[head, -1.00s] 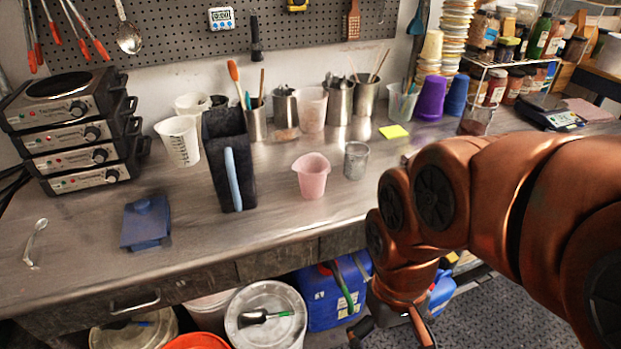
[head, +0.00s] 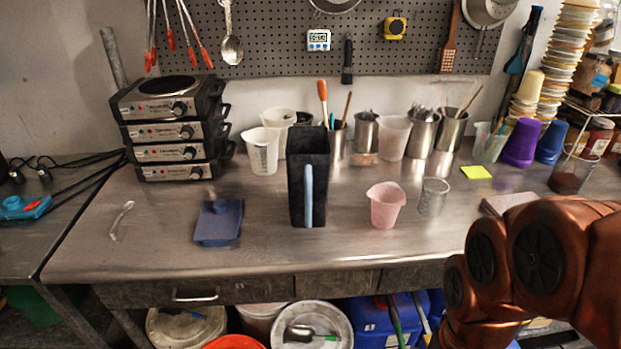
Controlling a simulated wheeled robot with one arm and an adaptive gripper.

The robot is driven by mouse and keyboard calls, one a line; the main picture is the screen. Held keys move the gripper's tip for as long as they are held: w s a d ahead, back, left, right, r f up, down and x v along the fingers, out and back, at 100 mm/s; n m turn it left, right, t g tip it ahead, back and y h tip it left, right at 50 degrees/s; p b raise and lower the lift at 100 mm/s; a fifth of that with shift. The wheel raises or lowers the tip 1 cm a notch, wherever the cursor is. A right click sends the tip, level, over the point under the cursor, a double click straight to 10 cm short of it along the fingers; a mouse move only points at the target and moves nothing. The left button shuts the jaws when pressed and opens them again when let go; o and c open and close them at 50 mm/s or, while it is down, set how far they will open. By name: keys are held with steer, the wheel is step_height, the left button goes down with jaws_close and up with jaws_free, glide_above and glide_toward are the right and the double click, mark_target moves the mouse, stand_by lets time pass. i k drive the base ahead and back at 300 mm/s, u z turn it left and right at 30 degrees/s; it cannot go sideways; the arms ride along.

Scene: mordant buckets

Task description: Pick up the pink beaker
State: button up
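The pink beaker (head: 386,206) stands upright on the metal bench, right of the middle of the head view. It is small and translucent, with a pouring lip. A second, paler pinkish beaker (head: 394,137) stands further back among metal cups. My copper-coloured arm fills the lower right, to the right of and nearer than the pink beaker. My gripper is out of the picture.
A blue object (head: 218,222) lies further left. The bench (head: 330,255) in front of the beaker is clear.

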mark_target(387, 199)
steer(key=u, duration=3.45)
steer(key=k, duration=1.7)
steer(key=z, duration=0.35)
